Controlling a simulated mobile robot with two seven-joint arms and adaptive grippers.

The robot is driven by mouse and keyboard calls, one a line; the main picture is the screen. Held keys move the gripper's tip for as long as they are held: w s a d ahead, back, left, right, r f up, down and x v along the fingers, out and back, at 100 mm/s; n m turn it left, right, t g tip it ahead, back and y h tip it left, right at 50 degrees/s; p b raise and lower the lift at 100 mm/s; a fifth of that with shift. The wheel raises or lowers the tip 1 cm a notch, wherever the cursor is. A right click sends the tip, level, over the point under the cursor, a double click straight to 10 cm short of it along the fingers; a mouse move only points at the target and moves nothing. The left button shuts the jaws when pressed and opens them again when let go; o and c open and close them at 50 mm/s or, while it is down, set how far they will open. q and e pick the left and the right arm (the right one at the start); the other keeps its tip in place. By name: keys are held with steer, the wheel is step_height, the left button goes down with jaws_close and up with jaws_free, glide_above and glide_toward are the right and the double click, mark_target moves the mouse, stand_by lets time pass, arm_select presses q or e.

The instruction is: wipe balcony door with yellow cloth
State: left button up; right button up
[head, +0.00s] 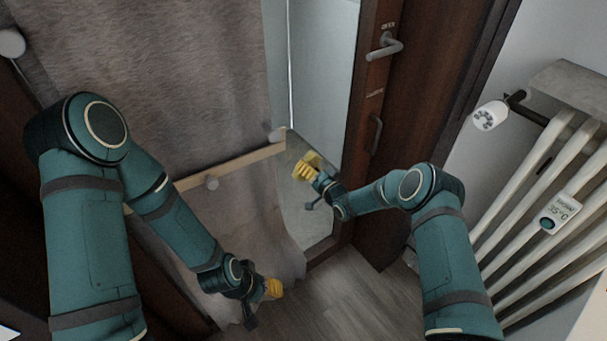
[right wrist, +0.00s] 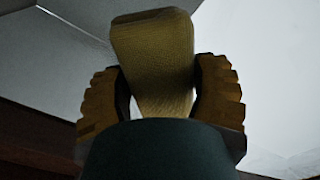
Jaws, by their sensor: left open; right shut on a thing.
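The balcony door has a dark wooden frame (head: 370,100) and a tall glass pane (head: 325,70) in the head view. My right gripper (head: 305,170) is in front of the lower part of the glass. In the right wrist view, my right gripper (right wrist: 157,82) is shut on the folded yellow cloth (right wrist: 152,45), which stands up between its two fingers. I cannot tell whether the cloth touches the glass. My left gripper (head: 274,289) is open and empty, low in front of the curtain's bottom edge.
A grey-brown curtain (head: 160,70) hangs at left over part of the door. A metal door handle (head: 385,46) and a dark lower handle (head: 376,134) are on the frame. A white radiator (head: 545,190) with a valve knob stands at right. The wooden floor (head: 350,300) is clear.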

mark_target(323, 154)
steer(key=shift+w+d, duration=0.35)
steer(key=shift+d, duration=0.05)
steer(key=shift+w+d+r, duration=0.1)
steer(key=shift+w+d, duration=0.55)
steer(key=shift+d, duration=0.2)
steer(key=shift+w+d+r, duration=0.1)
steer(key=shift+w+d, duration=0.5)
steer(key=shift+d, duration=0.25)
steer(key=shift+w+d+f, duration=0.1)
steer(key=shift+w+d, duration=0.3)
steer(key=shift+d, duration=0.2)
steer(key=shift+w+d+f, duration=0.1)
steer(key=shift+w+d, duration=0.3)
steer(key=shift+d, duration=0.2)
steer(key=shift+p+v, duration=0.95)
steer(key=shift+v, duration=0.75)
steer(key=shift+p+v, duration=0.5)
steer(key=shift+v, duration=0.85)
steer(key=shift+p+v, duration=0.6)
steer(key=shift+v, duration=0.9)
